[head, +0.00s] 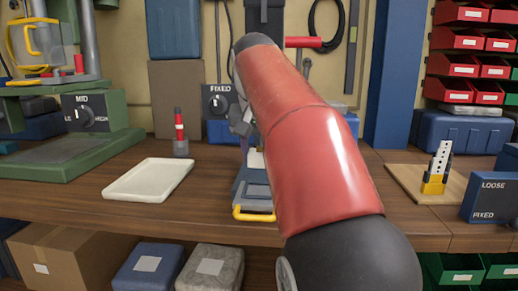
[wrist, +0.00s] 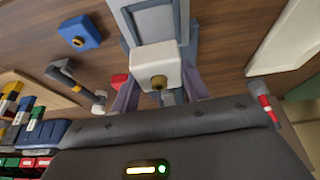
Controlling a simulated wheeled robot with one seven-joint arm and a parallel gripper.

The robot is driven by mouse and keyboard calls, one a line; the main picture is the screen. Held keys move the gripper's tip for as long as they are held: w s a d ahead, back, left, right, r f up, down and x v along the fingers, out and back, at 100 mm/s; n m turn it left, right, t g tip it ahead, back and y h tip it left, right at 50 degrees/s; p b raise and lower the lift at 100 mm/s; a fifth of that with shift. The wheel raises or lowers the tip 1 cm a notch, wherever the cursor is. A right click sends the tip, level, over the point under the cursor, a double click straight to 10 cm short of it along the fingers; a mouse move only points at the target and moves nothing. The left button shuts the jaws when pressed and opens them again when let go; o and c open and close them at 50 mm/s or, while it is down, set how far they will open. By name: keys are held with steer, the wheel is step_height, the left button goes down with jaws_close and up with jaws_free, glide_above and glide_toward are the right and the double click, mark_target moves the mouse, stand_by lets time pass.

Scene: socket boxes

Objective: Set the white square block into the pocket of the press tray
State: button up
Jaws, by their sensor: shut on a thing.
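The white square block (wrist: 152,62), with a brass knob on its near face, is between the fingers of my gripper (wrist: 160,88) in the wrist view. My gripper is shut on it. The grey-blue press tray (wrist: 126,28) lies just beyond the block in that view, and the block covers part of it. In the head view the tray (head: 253,191), with a yellow handle at its front, stands at mid-bench. My red arm hides much of the gripper and press there. I cannot tell whether the block touches the tray.
A shallow white tray (head: 148,179) lies on the bench to the left, beside a green press (head: 60,152). A red and black tool (head: 181,132) stands behind it. To the right are a wooden board (head: 408,183) and a blue switch box (head: 490,199). Bare bench lies between.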

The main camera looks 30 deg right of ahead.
mark_target(261, 155)
steer(key=shift+f+b, duration=2.45)
steer(key=shift+f, duration=0.7)
steer(key=o, duration=1.1)
steer(key=shift+a, duration=0.15)
steer(key=v, duration=0.2)
steer(key=p+v, duration=0.1)
steer(key=v, duration=0.2)
steer(key=p+v, duration=0.1)
steer(key=v, duration=0.2)
steer(key=shift+d, duration=0.35)
steer(key=shift+s, duration=0.1)
